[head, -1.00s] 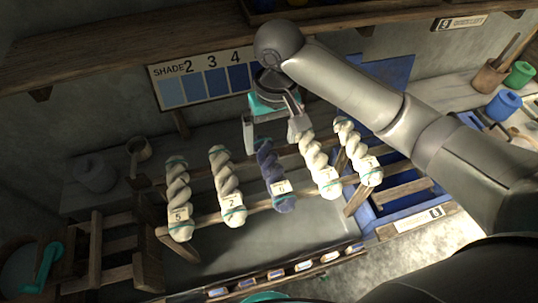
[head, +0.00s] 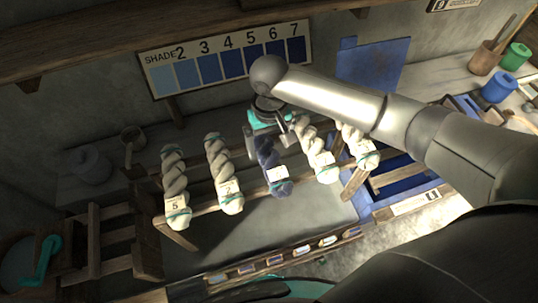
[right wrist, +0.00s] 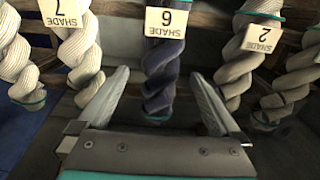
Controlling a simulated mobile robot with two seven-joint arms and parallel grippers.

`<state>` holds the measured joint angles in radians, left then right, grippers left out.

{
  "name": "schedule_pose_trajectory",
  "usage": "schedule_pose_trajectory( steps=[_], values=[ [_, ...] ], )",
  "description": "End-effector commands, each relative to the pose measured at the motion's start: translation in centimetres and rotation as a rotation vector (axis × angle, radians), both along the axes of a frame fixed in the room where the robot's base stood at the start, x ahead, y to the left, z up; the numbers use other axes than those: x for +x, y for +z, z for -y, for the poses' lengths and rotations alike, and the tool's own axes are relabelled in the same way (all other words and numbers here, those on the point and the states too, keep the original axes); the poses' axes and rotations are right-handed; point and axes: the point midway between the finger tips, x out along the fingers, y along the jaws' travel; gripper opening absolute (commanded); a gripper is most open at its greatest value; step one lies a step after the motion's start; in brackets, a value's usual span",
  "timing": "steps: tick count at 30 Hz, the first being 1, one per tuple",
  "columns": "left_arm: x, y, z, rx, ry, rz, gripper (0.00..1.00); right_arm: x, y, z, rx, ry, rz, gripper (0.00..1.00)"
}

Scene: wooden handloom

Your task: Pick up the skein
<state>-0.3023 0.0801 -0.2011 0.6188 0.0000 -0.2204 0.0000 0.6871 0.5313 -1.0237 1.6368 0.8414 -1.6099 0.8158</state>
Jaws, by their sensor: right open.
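Several twisted skeins hang side by side on a wooden rack. The dark blue skein (head: 268,158) is in the middle, between cream ones; its label reads SHADE 6 in the right wrist view (right wrist: 163,75). My right gripper (head: 270,140) is at the dark skein's upper part. In the right wrist view the gripper (right wrist: 162,80) is open, with one finger on each side of the dark skein and visible gaps between. A cream skein labelled 7 (right wrist: 78,55) and one labelled 2 (right wrist: 240,70) hang just outside the fingers. My left gripper is not in view.
Other cream skeins, such as the one labelled 5 (head: 175,180), hang close on the rack. A shade chart (head: 225,60) stands behind. A blue pot (head: 499,88) and a green pot (head: 516,56) stand at the right. A wooden frame (head: 110,245) stands at the left.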

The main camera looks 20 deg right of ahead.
Motion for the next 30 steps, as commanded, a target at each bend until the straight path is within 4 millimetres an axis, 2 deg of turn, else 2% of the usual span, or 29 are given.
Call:
schedule_pose_trajectory(
  steps=[7,16,30],
  values=[
    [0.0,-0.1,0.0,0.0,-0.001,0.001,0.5,0.1,-3.4,-0.1,-0.001,0.0,-0.002,1.0],
    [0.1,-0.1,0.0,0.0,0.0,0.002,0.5,0.1,-3.8,-0.1,0.0,0.002,0.0,1.0],
    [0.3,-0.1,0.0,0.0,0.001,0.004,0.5,0.1,-3.8,-0.1,-0.001,0.001,0.0,0.47]
  ],
)
